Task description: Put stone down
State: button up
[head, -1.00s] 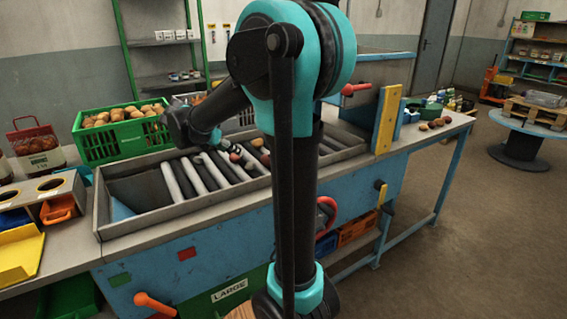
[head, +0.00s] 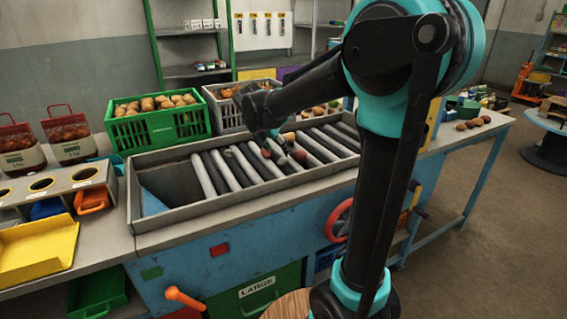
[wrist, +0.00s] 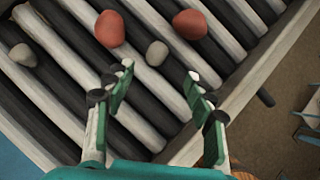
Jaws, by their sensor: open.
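Two grey stones lie on the rollers in the wrist view. One stone (wrist: 157,53) is just beyond my fingertips, near the middle between them; the other grey stone (wrist: 23,55) is at the far left. My gripper (wrist: 160,72) is open, with a wide gap and nothing between its green fingers. In the head view my gripper (head: 278,140) is low over the black and white roller bed (head: 215,172). I cannot tell its exact height above the rollers.
Red potatoes (wrist: 110,29) (wrist: 190,24) lie on the rollers close to the near stone. The roller bed has raised metal side walls (head: 250,207). A green crate of potatoes (head: 160,128) stands behind it, and a yellow tray (head: 38,252) lies at the left.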

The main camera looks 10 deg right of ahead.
aim_at(282, 160)
jog(key=x, duration=0.8)
jog(key=shift+w+a, duration=0.1)
jog(key=shift+w, duration=0.15)
grip_shut()
jog(key=shift+r, duration=0.1)
notch_tip(282, 160, up, 20)
dwell(0.7)
